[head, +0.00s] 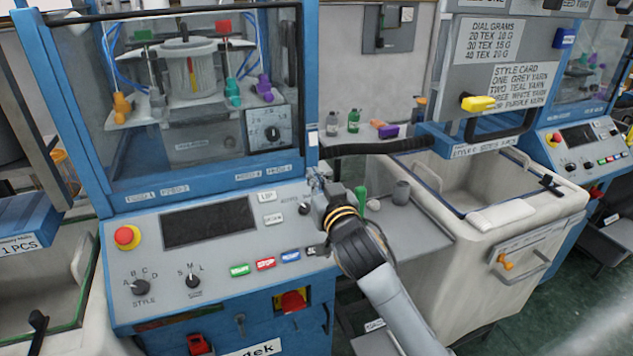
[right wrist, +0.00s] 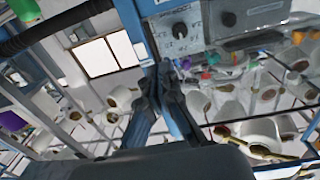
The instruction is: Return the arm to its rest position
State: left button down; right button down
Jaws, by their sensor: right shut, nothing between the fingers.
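My right gripper (head: 316,184) is in front of the right end of the blue knitting machine's sloped control panel (head: 140,262). Its arm comes in from the lower right. In the right wrist view the two fingers (right wrist: 164,68) meet at their tips with nothing between them. The gripper is close to a dark knob (head: 304,208) on the panel; I cannot tell whether they touch. The arm hides part of the side shelf and the panel's right edge. My left gripper is not in view.
The panel carries a red emergency button (head: 127,237), a dark screen (head: 208,222) and coloured buttons. Small bottles (head: 353,121) stand behind the shelf (head: 415,228). A cream bin (head: 500,250) stands to the right. Green floor (head: 560,290) shows at lower right.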

jog(key=s+d+f+g+h, duration=0.1)
jog(key=s+d+f+g, duration=0.15)
jog(key=s+f, duration=0.35)
jog(key=s+d+f+m+g+h, duration=0.1)
jog(key=s+d+f+g, duration=0.2)
jog(key=f, duration=0.4)
jog(key=s+d+f+g+h, duration=0.1)
jog(key=s+d+f, duration=0.2)
jog(key=s+f, duration=0.4)
jog(key=s+d+f+g, duration=0.2)
jog(key=s+f, duration=0.1)
jog(key=s, duration=0.5)
jog(key=s+d+f+g+h, duration=0.1)
jog(key=s+d+f+g, duration=0.2)
jog(key=s, duration=0.5)
jog(key=s+d+f+g, duration=0.2)
jog(key=s+f, duration=0.1)
jog(key=s, duration=0.6)
notch_tip(320, 180, down, 25)
jog(key=g, duration=0.2)
jog(key=s+d+f, duration=0.2)
jog(key=s+f, duration=1.5)
jog(key=shift+s+d+f+n+g, duration=0.25)
jog(key=shift+s+d+n+g, duration=0.15)
jog(key=shift+g, duration=0.05)
